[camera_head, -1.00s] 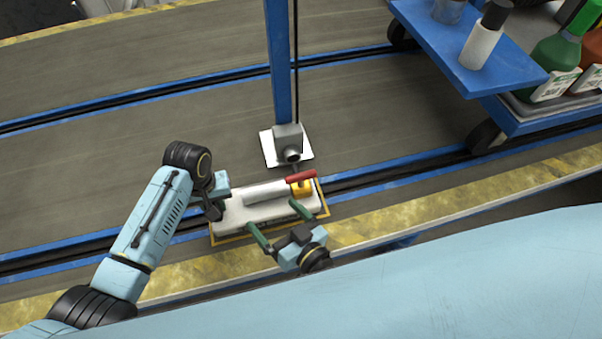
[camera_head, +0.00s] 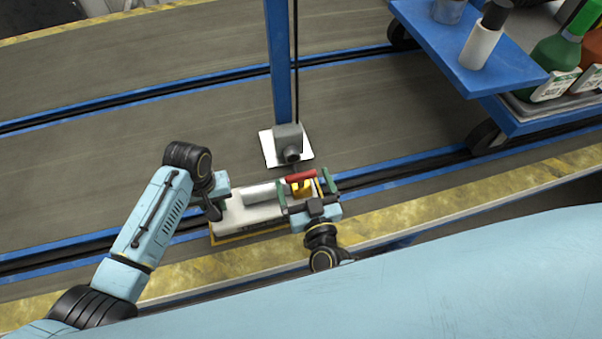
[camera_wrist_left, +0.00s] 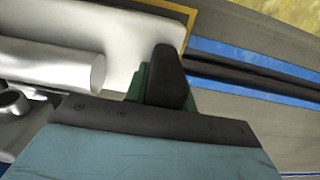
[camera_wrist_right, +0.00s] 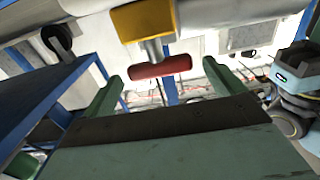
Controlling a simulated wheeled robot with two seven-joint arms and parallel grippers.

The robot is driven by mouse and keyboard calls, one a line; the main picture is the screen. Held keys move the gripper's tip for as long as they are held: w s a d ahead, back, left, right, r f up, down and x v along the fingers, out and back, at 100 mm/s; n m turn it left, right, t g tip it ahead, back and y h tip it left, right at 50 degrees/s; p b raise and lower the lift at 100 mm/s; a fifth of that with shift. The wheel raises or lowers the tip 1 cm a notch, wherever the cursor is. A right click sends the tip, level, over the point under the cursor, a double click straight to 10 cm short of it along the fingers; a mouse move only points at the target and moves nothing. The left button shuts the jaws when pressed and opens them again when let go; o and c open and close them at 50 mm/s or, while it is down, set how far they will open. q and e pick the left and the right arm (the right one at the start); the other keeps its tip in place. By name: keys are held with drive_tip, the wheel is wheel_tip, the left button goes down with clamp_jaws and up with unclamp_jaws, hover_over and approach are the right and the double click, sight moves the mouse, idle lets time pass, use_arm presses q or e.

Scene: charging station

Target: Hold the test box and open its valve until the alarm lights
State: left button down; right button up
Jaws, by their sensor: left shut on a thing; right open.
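The test box is a white slab (camera_head: 233,212) with a grey cylinder (camera_head: 262,194) on top, lying on a yellow-edged base in the head view. Its yellow valve body (camera_head: 304,188) carries a red handle (camera_head: 300,177) at the right end. My left gripper (camera_head: 217,202) is shut on the box's left end; its finger covers part of the slab (camera_wrist_left: 150,32) in the left wrist view. My right gripper (camera_head: 309,188) is open, its fingers on either side of the valve. In the right wrist view the red handle (camera_wrist_right: 160,67) shows between the two fingers, apparently untouched.
A blue post (camera_head: 282,60) with a grey sensor-like unit (camera_head: 289,140) on a white plate stands just behind the box. A blue cart (camera_head: 470,60) with bottles is at the upper right.

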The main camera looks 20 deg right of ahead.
drive_tip(key=shift+w, duration=1.3)
drive_tip(key=c, duration=1)
